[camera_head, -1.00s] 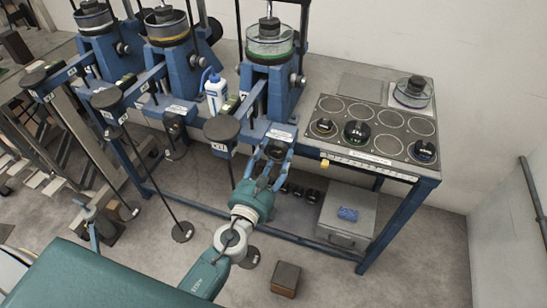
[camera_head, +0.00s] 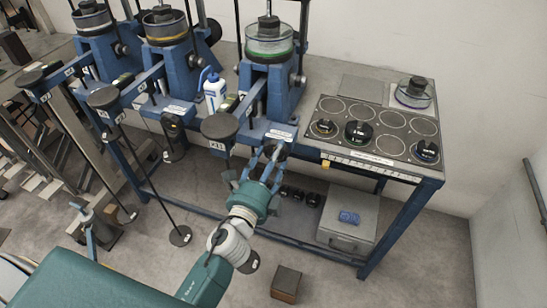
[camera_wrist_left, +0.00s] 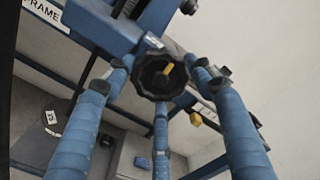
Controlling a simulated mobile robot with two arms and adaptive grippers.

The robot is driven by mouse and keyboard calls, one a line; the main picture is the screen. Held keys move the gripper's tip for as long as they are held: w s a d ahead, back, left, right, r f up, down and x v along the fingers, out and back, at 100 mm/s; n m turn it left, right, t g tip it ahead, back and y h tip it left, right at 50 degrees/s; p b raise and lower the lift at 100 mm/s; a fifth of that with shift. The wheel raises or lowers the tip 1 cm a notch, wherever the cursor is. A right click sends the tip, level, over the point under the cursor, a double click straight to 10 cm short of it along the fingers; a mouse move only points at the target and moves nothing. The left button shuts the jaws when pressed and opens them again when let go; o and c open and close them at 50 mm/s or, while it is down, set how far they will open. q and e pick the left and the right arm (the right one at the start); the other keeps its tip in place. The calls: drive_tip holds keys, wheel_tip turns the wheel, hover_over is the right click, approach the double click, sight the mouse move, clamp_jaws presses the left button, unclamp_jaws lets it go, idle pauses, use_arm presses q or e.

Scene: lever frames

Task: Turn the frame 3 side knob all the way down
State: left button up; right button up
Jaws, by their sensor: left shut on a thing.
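The side knob (camera_wrist_left: 163,74) is a dark, lobed handwheel with a yellow mark at its centre, on the blue frame 3 (camera_head: 268,92). In the left wrist view the blue fingers of my left gripper (camera_wrist_left: 160,85) surround the knob and are closed on its rim. In the head view my left gripper (camera_head: 268,160) is at the front of frame 3, below its label plate, and mostly covers the knob (camera_head: 275,150). The yellow mark points up and slightly right in the wrist view. My right gripper is not in view.
The bench at right holds a plate with ring marks (camera_head: 375,128) and several dark weights. A grey box (camera_head: 347,215) with a blue item stands below. A brown block (camera_head: 286,282) lies on the floor. Two similar frames (camera_head: 170,50) stand to the left. A round lever pad (camera_head: 220,127) is close by.

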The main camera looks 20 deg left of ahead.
use_arm(q)
drive_tip(key=shift+a+n+p, duration=0.2)
drive_tip(key=shift+n+p, duration=1.2)
drive_tip(key=shift+n, duration=6)
drive_tip(key=shift+f, duration=0.15)
drive_tip(key=o, duration=1.1)
drive_tip(key=shift+o, duration=0.2)
drive_tip(key=s, duration=1.2)
drive_tip(key=shift+a, duration=0.2)
